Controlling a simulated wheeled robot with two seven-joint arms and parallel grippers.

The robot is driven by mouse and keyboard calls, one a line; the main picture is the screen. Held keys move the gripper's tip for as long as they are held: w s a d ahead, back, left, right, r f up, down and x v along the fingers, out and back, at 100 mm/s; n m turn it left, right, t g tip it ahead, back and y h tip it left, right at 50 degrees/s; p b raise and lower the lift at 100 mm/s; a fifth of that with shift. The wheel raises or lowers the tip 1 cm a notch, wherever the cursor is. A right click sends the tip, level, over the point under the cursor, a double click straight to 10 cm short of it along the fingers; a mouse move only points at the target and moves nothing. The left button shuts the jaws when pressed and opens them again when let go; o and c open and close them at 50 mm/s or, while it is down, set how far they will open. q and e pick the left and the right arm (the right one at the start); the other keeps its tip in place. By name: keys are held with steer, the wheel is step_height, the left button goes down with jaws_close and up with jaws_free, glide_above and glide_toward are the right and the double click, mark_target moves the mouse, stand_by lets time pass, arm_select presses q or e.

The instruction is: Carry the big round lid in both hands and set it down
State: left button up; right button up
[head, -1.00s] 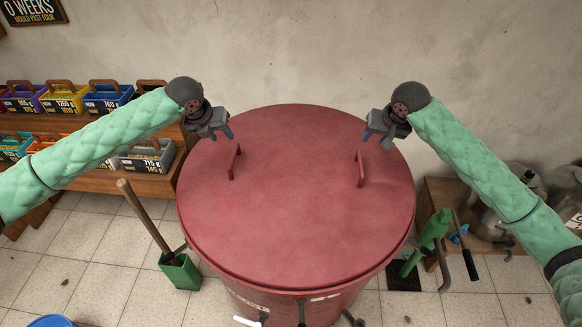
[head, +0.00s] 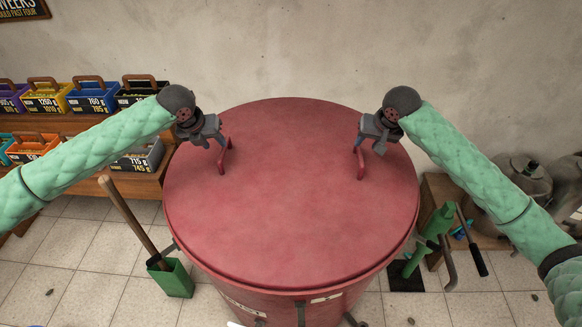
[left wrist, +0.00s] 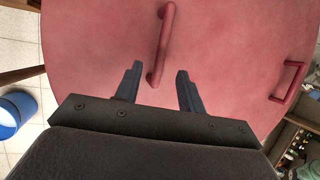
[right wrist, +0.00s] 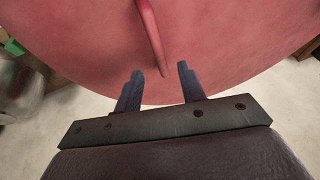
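The big round red lid (head: 292,220) lies on top of a red barrel (head: 340,304) in the middle of the head view. It has a left handle (head: 225,157) and a right handle (head: 361,162). My left gripper (head: 214,143) is at the left handle; the left wrist view shows that handle (left wrist: 164,45) with its near end between the two open fingers (left wrist: 157,85). My right gripper (head: 371,147) is by the right handle; the right wrist view shows that handle (right wrist: 151,35) just ahead of the gap between the open fingers (right wrist: 160,83). Neither gripper is closed on a handle.
A shelf (head: 130,183) with several small crates stands at the left by the wall. A green bin (head: 172,278) with a wooden-handled tool stands left of the barrel. A green hand-cranked device (head: 432,232) and grey metal vessels (head: 523,176) are at the right.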

mark_target(222, 151)
arm_select(q)
steer(key=shift+x, duration=3.9)
arm_select(e)
steer(key=shift+x, duration=3.9)
arm_select(q)
jaws_close()
arm_select(e)
jaws_close()
steer(key=shift+d, duration=0.1)
arm_select(q)
steer(key=shift+r, duration=0.2)
arm_select(e)
steer(key=shift+w+r, duration=0.1)
steer(key=shift+r, duration=0.05)
